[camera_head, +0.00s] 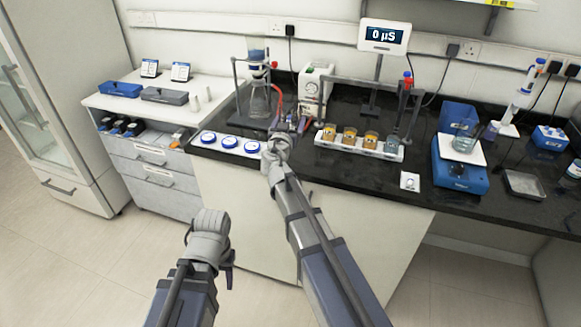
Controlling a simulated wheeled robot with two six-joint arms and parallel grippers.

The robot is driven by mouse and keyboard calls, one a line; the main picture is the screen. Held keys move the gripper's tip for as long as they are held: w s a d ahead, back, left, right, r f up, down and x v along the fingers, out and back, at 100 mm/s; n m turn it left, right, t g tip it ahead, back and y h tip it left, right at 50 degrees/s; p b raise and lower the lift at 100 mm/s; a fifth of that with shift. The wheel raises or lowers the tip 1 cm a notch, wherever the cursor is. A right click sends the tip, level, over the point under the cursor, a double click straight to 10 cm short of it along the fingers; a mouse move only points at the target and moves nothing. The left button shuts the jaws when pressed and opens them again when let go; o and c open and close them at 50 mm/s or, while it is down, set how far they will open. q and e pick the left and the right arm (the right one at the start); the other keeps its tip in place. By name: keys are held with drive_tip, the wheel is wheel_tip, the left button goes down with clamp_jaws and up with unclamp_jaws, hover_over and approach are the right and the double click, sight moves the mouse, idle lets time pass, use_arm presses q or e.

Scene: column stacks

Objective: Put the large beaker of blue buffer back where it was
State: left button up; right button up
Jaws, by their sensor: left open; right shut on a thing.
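A glass beaker with blue-green liquid (463,143) stands on the white plate of a blue bench device (460,175) at the right. My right gripper (284,130) is at the counter's front left, between the blue-marked white rack and the row of cups. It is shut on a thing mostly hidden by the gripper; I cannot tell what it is. My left gripper (228,262) is open and empty, low in front of the cabinets.
A flask (259,101) on a stand with red tubing is close behind my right gripper. A white rack of amber cups (351,140) lies to its right, under a metal frame. A white strip with blue round tops (229,143) lies left. The dark counter (420,180) has some bare room.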

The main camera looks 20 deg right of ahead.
drive_tip(key=shift+d+f+b, duration=0.1)
drive_tip(key=shift+f+b, duration=5)
drive_tip(key=shift+f, duration=0.15)
drive_tip(key=shift+r, duration=0.1)
drive_tip(key=o, duration=1.3)
